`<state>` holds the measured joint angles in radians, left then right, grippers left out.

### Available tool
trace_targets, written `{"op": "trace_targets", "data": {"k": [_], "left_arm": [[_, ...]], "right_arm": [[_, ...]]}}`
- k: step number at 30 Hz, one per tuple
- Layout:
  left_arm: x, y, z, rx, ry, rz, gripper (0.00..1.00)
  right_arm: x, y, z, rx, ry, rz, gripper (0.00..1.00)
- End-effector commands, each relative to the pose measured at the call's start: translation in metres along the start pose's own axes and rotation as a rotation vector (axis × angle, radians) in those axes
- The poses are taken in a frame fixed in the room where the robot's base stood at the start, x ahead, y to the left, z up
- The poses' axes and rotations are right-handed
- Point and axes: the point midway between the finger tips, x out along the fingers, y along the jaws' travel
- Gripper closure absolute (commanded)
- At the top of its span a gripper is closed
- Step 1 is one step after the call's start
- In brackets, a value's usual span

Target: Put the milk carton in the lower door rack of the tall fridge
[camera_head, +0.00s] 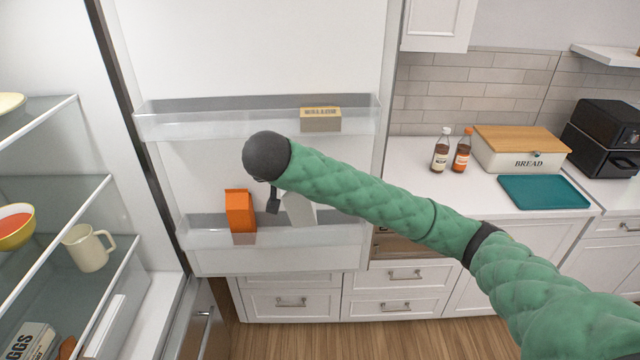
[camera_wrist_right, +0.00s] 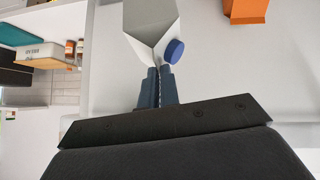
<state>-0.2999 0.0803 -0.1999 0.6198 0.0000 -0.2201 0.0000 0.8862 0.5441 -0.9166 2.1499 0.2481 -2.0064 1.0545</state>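The milk carton (camera_head: 299,209) is white-grey with a gable top. In the head view it is partly hidden behind my right arm, at the lower door rack (camera_head: 338,234), slightly tilted. In the right wrist view the carton (camera_wrist_right: 150,20) shows a blue cap, and its top ridge runs between the fingers of my right gripper (camera_wrist_right: 158,88). These fingers are close together on the ridge. In the head view the right gripper (camera_head: 273,200) is mostly hidden by its wrist. I cannot tell whether the carton's base touches the rack floor. My left gripper is not in view.
An orange carton (camera_head: 240,210) stands in the lower rack, left of the milk. The upper rack (camera_head: 220,122) holds a small yellowish box (camera_head: 320,118). Fridge shelves with a mug (camera_head: 88,248) and bowl (camera_head: 15,226) are at left. The lower rack's right end looks clear.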

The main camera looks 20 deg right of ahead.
Motion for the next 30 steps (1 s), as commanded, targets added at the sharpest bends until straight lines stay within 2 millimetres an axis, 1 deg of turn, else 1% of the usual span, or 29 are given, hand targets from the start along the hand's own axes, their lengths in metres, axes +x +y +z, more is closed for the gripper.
{"op": "trace_targets", "data": {"k": [8, 10, 17, 23, 30], "left_arm": [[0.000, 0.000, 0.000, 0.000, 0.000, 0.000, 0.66], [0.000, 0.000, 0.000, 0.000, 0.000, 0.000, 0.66], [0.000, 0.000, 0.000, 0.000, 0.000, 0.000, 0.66], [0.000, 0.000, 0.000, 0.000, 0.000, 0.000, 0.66], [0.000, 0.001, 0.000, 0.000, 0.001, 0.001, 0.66]], "right_arm": [[0.012, 0.012, -0.004, 0.006, -0.008, 0.008, 1.00], [0.015, 0.015, -0.009, 0.007, -0.005, 0.006, 1.00], [0.028, 0.026, -0.017, 0.006, -0.007, 0.008, 1.00], [0.049, 0.027, -0.004, 0.002, -0.005, 0.010, 1.00], [0.081, 0.027, 0.016, 0.002, -0.006, 0.011, 1.00]]}}
